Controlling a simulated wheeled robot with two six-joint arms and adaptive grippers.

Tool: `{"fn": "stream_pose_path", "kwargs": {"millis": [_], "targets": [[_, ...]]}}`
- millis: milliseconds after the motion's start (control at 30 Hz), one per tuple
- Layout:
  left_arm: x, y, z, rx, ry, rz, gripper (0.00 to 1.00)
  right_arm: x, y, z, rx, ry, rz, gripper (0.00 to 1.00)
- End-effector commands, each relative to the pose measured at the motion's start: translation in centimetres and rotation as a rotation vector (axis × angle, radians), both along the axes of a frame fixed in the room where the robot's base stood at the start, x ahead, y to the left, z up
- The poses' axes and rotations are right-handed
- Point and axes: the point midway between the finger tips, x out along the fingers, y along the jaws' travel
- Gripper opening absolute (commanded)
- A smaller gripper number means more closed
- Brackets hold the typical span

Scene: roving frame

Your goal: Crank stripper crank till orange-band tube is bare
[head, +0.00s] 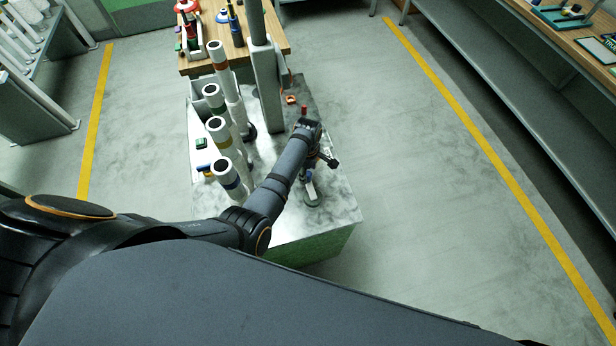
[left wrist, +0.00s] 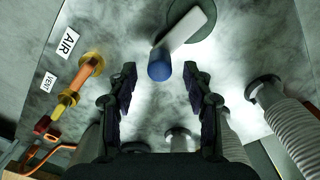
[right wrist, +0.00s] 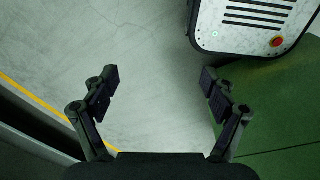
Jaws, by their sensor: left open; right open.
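The crank has a pale arm (left wrist: 188,30) and a blue grip (left wrist: 159,64) in the left wrist view; the pale arm also shows in the head view (head: 311,190). My left gripper (left wrist: 160,82) is open, with the blue grip between and just beyond its fingertips; I cannot tell whether they touch. Several upright white tubes stand left of my arm in the head view. One tube (head: 223,140) has a yellow-orange band, another (head: 221,66) a red-brown one. Their lower parts are partly hidden. My right gripper (right wrist: 159,80) is open and empty above the floor.
An orange-and-yellow valve (left wrist: 80,80) sits beside the AIR label (left wrist: 69,42) on the metal top. Ribbed pale sleeves (left wrist: 290,130) stand at right in that view. A wooden table (head: 262,36) adjoins the bench (head: 335,212). Open floor (head: 420,170) lies to the right.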

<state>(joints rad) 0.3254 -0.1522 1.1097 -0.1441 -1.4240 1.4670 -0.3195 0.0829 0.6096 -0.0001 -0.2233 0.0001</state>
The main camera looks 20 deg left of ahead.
Motion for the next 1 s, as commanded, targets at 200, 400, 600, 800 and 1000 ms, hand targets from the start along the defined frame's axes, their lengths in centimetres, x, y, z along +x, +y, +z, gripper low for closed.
{"fn": "stream_pose_path", "kwargs": {"millis": [200,400,600,800,1000], "targets": [[0.0,0.0,-3.3,0.000,0.001,-0.001,0.51,3.5,0.0,-3.3,0.001,-0.053,0.002,0.85],[0.0,0.0,-3.5,0.000,0.001,-0.001,0.51,3.6,0.1,-3.5,0.001,-0.053,0.001,0.85],[0.0,0.0,-3.4,0.000,0.002,-0.001,0.48,1.5,0.2,-3.6,0.003,-0.023,0.000,0.85],[-0.1,0.0,-3.4,-0.001,0.002,-0.001,0.21,1.6,0.5,-3.6,0.006,-0.024,-0.001,0.85],[-0.1,0.0,-3.4,-0.001,0.002,-0.001,0.00,2.1,0.5,-3.6,0.006,-0.032,-0.001,0.85]]}}
